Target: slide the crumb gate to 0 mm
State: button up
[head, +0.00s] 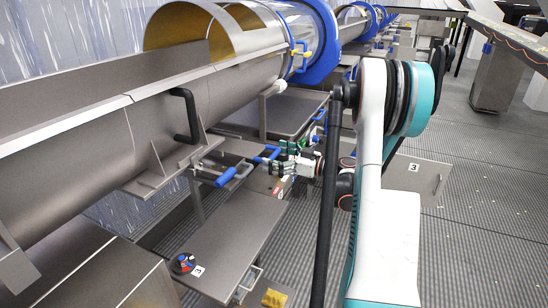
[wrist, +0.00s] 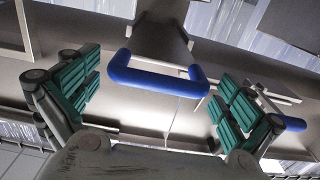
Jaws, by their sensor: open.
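A blue U-shaped handle (wrist: 155,82) shows in the wrist view, attached to a grey metal plate (wrist: 160,40) that I take for the crumb gate. My gripper (wrist: 155,92) is open, with one green-padded finger on each side of the handle; no contact shows. In the head view my gripper (head: 283,160) is under the steel drum line, close to a blue handle (head: 268,155). Another blue handle (head: 228,177) is to its left. I cannot read a scale or the gate's position.
A steel trough (head: 90,150) with a black handle (head: 185,115) runs above the handles. A steel shelf (head: 225,240) below carries a round device with red and blue parts (head: 183,263). The ribbed floor (head: 470,230) at right is mostly open.

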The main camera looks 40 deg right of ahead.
aim_at(246, 148)
jog(key=c, duration=1.3)
jog(key=x, duration=1)
jog(key=shift+w+a+r+b, duration=0.1)
jog(key=shift+w+a+b, duration=0.05)
jog(key=shift+w+b, duration=0.15)
jog(key=shift+r, duration=0.1)
